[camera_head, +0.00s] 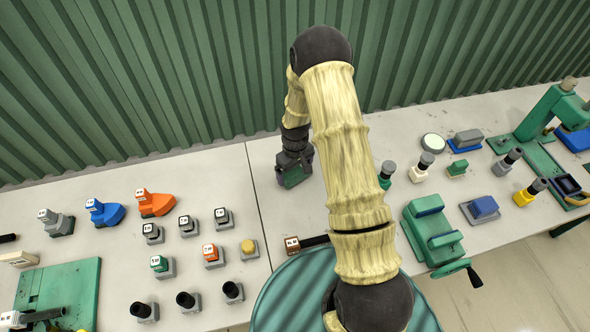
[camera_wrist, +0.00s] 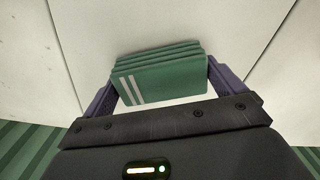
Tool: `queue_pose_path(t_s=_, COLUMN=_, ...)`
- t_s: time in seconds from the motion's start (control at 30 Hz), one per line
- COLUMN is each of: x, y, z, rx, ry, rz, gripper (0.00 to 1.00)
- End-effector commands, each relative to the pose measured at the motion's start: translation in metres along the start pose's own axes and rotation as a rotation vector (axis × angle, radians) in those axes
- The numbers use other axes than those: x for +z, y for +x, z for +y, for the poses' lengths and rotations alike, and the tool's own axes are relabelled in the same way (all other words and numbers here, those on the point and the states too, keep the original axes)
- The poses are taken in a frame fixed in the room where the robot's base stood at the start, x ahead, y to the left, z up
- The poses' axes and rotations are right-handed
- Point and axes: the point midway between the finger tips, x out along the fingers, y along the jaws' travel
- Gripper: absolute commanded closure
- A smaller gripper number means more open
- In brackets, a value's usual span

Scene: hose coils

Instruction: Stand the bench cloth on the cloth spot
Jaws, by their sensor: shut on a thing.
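The bench cloth (camera_wrist: 165,82) is a folded green stack with two white stripes near its left edge in the wrist view. My gripper (camera_wrist: 162,72) is shut on it, with a purple jaw at each side. In the head view the cloth (camera_head: 295,178) shows as a small green block under my gripper (camera_head: 293,172), over the back of the pale bench, close to a panel seam. I cannot tell whether it touches the bench top. I cannot make out a marked cloth spot in either view.
Several small stamps and blocks (camera_head: 188,226) stand on the left bench panel. A green vise (camera_head: 433,235) and other tools stand to the right. Bare bench (camera_head: 225,165) lies left of my gripper.

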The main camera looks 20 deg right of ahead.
Motion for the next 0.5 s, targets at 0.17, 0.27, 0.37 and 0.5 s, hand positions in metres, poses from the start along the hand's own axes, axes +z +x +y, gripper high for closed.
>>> queue_pose_path(t_s=0.17, x=-0.0001, y=0.0022, z=0.0001, rx=0.000, ry=0.000, rz=0.000, gripper=0.23)
queue_pose_path(t_s=0.27, x=-0.0001, y=0.0031, z=0.0001, rx=0.000, ry=0.000, rz=0.000, gripper=0.23)
queue_pose_path(t_s=0.37, x=-0.0001, y=0.0041, z=0.0001, rx=0.000, ry=0.000, rz=0.000, gripper=0.23)
queue_pose_path(t_s=0.5, x=-0.0001, y=0.0054, z=0.0001, rx=0.000, ry=0.000, rz=0.000, gripper=0.23)
